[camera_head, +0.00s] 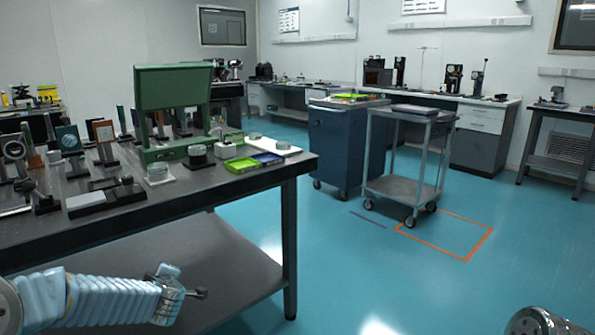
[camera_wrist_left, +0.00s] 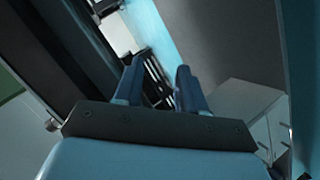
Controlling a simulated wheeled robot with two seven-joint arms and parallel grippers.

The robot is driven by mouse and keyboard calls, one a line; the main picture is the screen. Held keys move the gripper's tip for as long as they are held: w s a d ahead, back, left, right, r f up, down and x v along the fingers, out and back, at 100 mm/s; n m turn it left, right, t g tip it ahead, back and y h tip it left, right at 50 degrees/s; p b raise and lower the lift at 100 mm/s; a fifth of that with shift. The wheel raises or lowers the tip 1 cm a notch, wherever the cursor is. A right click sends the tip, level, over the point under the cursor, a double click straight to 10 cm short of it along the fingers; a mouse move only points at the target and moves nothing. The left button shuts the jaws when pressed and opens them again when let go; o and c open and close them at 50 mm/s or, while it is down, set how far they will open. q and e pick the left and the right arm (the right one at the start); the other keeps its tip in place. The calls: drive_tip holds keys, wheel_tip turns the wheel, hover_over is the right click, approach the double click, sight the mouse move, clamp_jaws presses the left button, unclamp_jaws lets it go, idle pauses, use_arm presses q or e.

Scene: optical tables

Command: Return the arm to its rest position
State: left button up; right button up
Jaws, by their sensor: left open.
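My left arm, light blue and ribbed, comes in from the lower left in the head view. It ends in my left gripper (camera_head: 200,293), which is beside the near side of the optical table (camera_head: 225,190), below its top and in front of the lower shelf. In the left wrist view the two dark blue fingers of the gripper (camera_wrist_left: 157,78) stand apart with nothing between them. My right gripper is out of view; a rounded metal part at the bottom right of the head view seems to be mine.
The table holds a green stand (camera_head: 173,92), a yellow-green tray (camera_head: 240,165) and several optical mounts. A blue cabinet (camera_head: 340,150) and a grey cart (camera_head: 402,185) stand behind on the right. The blue floor (camera_head: 340,275) right of the table is clear.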

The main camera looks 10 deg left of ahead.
use_arm(q)
drive_tip(key=s+d+f+m+g+h, duration=0.2)
drive_tip(key=s+d+f+m+h, duration=0.25)
drive_tip(key=d+f, duration=0.7)
drive_tip(key=s+d+f+m+g+h, duration=0.1)
drive_tip(key=s+d+f+m+h, duration=0.3)
drive_tip(key=d+f, duration=0.75)
drive_tip(key=s+d+f+m+g+h, duration=0.1)
drive_tip(key=s+d+f+m+g, duration=0.2)
drive_tip(key=s, duration=0.6)
drive_tip(key=s+d+f+m+g+h, duration=0.2)
drive_tip(key=s+d+f+m+g, duration=0.2)
drive_tip(key=s+d+f, duration=0.3)
drive_tip(key=s+m, duration=0.1)
drive_tip(key=s, duration=0.2)
drive_tip(key=shift+f, duration=0.2)
